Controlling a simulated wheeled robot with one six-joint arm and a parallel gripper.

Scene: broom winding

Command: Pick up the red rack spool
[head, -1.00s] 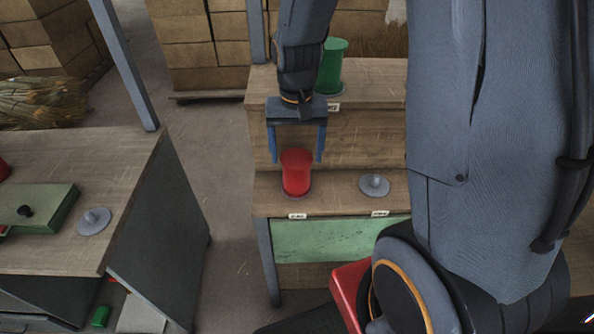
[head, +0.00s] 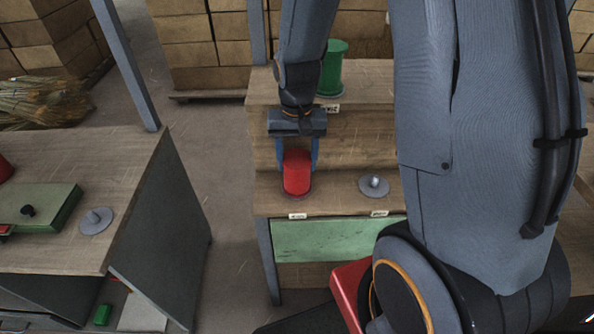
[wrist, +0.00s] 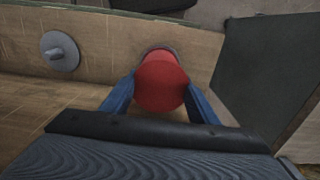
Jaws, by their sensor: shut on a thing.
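The red rack spool (head: 297,174) stands upright on the lower shelf of the wooden rack (head: 340,190), at its left end. My gripper (head: 297,160) has come down over it from above and behind. Its two blue fingers sit on either side of the spool, shut on it. In the wrist view the red spool (wrist: 162,82) lies between the blue fingertips (wrist: 160,92). The spool's base still appears to be at the shelf.
A grey disc with a peg (head: 374,185) is on the same shelf to the right. A green spool (head: 332,68) stands on the upper shelf, close to my arm. A workbench (head: 130,190) is at left, with a green box and another grey disc (head: 96,220).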

